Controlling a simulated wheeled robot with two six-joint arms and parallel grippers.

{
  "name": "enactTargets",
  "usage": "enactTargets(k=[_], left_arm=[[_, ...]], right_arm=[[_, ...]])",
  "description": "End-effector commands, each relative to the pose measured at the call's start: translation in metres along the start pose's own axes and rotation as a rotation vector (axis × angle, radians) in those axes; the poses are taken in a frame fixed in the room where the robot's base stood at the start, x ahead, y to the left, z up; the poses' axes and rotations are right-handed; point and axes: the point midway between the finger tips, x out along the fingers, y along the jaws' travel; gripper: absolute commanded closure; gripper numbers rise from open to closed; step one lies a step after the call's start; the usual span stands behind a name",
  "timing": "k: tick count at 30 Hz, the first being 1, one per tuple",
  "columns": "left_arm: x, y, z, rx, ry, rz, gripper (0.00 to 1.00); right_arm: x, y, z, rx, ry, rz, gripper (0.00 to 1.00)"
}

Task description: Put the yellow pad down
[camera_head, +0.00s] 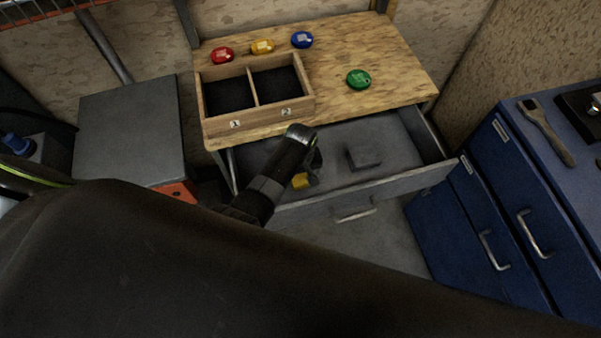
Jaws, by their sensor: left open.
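A small yellow pad (300,181) shows in the open drawer (405,182), near its front left. It is partly hidden by my left gripper (312,172), which points down over the drawer right beside it. The left gripper is open; whether its fingers touch the pad cannot be told from here. A grey block (363,154) lies in the drawer to the right of the gripper. My right gripper is not in view.
A wooden workbench (375,50) above the drawer carries a two-compartment box (210,122) and red (222,55), yellow (262,47), blue (302,40) and green (358,79) discs. A blue cabinet (470,225) stands right. The drawer's right side is clear.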

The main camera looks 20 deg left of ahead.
Motion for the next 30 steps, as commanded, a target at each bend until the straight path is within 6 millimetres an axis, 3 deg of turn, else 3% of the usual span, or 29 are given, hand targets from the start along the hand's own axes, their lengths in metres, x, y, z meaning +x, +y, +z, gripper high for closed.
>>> enactTargets(k=[8,24,30], left_arm=[[-0.009,0.001,0.000,0.000,0.001,0.002,0.23],[-0.099,0.001,0.000,0.001,0.002,0.003,0.23],[-0.119,0.000,0.000,0.001,0.000,0.000,0.23]], right_arm=[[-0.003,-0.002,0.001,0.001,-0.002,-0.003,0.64],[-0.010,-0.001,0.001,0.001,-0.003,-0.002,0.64],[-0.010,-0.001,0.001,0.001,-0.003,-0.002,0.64]])
